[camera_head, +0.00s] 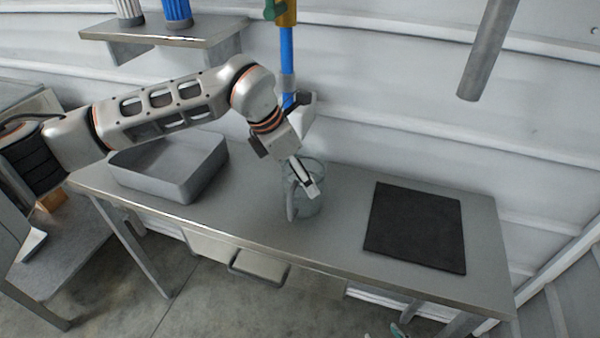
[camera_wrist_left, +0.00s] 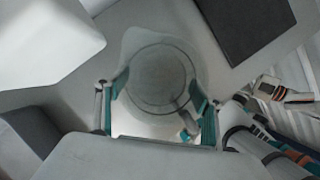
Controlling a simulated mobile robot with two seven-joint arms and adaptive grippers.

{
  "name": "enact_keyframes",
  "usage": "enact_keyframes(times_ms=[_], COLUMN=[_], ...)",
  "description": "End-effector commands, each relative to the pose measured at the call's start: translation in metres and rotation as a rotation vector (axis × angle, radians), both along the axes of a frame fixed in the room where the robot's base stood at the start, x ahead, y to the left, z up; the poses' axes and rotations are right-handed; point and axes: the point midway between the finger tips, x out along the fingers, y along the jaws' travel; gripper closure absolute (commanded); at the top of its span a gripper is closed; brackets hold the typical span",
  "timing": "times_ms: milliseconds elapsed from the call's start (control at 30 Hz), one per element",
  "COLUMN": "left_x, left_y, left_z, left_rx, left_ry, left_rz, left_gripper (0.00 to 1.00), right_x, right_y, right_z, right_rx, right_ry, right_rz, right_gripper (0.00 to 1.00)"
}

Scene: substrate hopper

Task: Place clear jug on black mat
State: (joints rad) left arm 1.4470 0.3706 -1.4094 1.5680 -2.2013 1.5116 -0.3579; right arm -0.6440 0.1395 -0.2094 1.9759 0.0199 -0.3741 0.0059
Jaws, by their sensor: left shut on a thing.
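The clear jug (camera_head: 312,206) is upright at the middle of the metal table, left of the black mat. My left gripper (camera_head: 303,186) reaches down to it and is shut on it. In the left wrist view the jug (camera_wrist_left: 160,75) shows from above between the fingers (camera_wrist_left: 160,130). I cannot tell whether its base touches the table. The black mat (camera_head: 415,226) lies flat and bare on the table's right part; it also shows in the left wrist view (camera_wrist_left: 243,25). A small part of my right gripper (camera_head: 400,330) shows at the bottom edge; its jaws are unclear.
A grey open tray (camera_head: 170,180) stands on the table's left part. A blue pipe (camera_head: 287,60) comes down behind the jug. A grey tube (camera_head: 488,50) hangs above the mat. A wall shelf (camera_head: 165,38) is at upper left. The table between jug and mat is clear.

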Motion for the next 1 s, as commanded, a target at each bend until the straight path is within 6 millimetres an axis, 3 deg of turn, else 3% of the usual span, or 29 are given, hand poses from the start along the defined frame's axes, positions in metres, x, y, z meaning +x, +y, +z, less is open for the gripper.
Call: enact_keyframes(times_ms=[133,167,200,233,667,1000], left_x=[0.0,0.0,0.0,0.0,0.0,-0.01], left_y=[0.0,0.0,0.0,0.0,0.001,0.023], left_z=[-0.003,-0.003,-0.003,-0.003,0.004,0.061], left_rx=[0.0,0.0,0.0,0.0,0.0,0.0], left_ry=[0.0,0.001,0.0,0.0,-0.001,-0.004], left_rz=[0.0,0.0,0.0,0.0,0.0,0.002], left_gripper=[0.57,0.3,0.2,0.16,0.16,0.16], right_x=[0.0,0.0,0.0,0.0,0.001,0.001], right_y=[-0.001,-0.001,-0.001,-0.001,-0.001,0.0], right_z=[-0.001,-0.001,-0.001,-0.001,0.001,0.003], right_rx=[-0.001,-0.001,-0.001,-0.001,-0.001,0.001], right_ry=[0.001,0.0,0.0,0.0,-0.002,-0.004], right_rz=[0.0,0.0,0.0,0.0,0.0,0.0], right_gripper=[0.6,0.6,0.6,0.6,0.6,0.6])
